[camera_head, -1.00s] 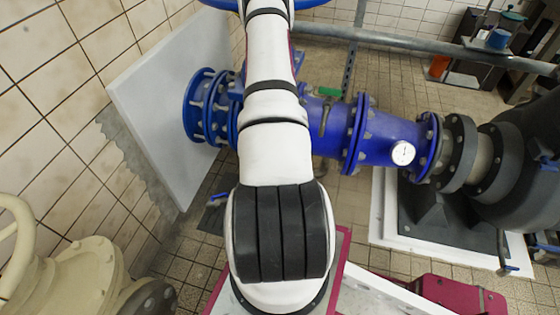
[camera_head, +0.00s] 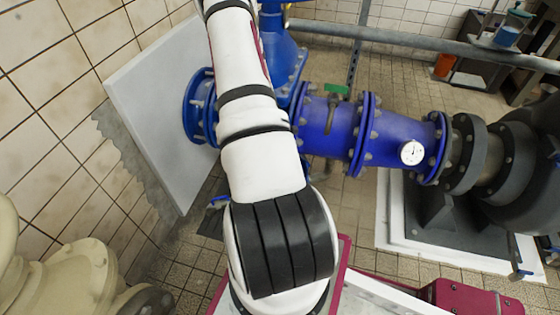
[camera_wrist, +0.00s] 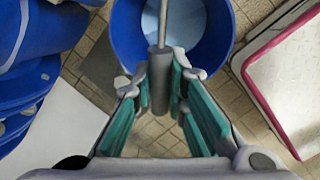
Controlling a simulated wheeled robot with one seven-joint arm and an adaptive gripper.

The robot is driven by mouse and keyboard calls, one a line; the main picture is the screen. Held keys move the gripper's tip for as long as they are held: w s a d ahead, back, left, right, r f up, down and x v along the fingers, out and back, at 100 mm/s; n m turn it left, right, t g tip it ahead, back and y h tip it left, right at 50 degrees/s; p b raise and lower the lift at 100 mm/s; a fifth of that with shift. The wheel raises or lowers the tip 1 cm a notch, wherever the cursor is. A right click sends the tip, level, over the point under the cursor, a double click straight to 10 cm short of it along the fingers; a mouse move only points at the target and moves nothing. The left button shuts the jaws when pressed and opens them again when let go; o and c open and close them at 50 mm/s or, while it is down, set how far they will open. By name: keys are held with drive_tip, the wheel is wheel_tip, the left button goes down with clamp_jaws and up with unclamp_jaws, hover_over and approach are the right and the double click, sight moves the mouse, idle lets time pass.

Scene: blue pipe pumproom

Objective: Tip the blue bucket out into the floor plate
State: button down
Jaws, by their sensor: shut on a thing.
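The blue bucket (camera_wrist: 126,38) is at the top of the wrist view, seen from above with its round mouth open and something pale inside. A thin grey rod runs over its mouth to a thicker grey grip (camera_wrist: 159,80). My gripper (camera_wrist: 161,86), with teal finger pads, is shut on this grip, and the bucket hangs beyond it. The gripper and this bucket do not show in the head view. A dark grey flat patch (camera_wrist: 98,72) on the floor, left of the bucket in the wrist view, may be the floor plate; it is partly hidden.
A blue flanged pipe (camera_head: 335,128) with a gauge (camera_head: 412,152) runs right to a dark pump (camera_head: 515,170). A white slab (camera_head: 160,110) leans by the left wall. Cream pipework (camera_head: 70,275) stands at lower left. A grey rail (camera_head: 420,45) crosses behind. Tiled floor shows between.

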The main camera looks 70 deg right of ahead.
drive_tip(key=shift+w+a+b, duration=0.15)
drive_tip(key=shift+w+b, duration=0.1)
drive_tip(key=shift+b, duration=0.35)
drive_tip(key=shift+w+a+r+g+h+b, duration=0.15)
drive_tip(key=shift+w+a+g+h+b, duration=0.5)
drive_tip(key=shift+b, duration=1.05)
drive_tip(key=w+a+f+g+h+b, duration=0.4)
drive_tip(key=w+f+g+b, duration=0.2)
drive_tip(key=b, duration=0.4)
drive_tip(key=w+a+f+n+g+h+b, duration=0.1)
drive_tip(key=w+a+f+g+h+b, duration=0.3)
drive_tip(key=w+f+b, duration=0.4)
drive_tip(key=shift+w+a+f+g+b, duration=0.15)
drive_tip(key=shift+a+f+g+b, duration=0.65)
drive_tip(key=shift+f, duration=1)
idle(0.4)
drive_tip(key=shift+h, duration=0.25)
idle(1.4)
